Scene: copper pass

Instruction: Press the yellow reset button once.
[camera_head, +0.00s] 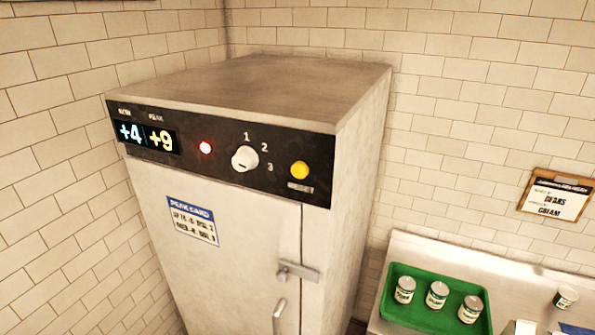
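The yellow reset button (299,170) is round and sits at the right end of the black control panel (320,152) on a tall pale metal cabinet (250,95). A worn label under it is only partly readable. Neither of my grippers shows in the view, and nothing covers the button.
The cabinet door carries a card (193,220), a latch (298,271) and a handle (279,309). At lower right, a counter (410,250) holds a green tray (399,318) with three cans. A framed sign (556,196) hangs above. The space before the panel looks clear.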

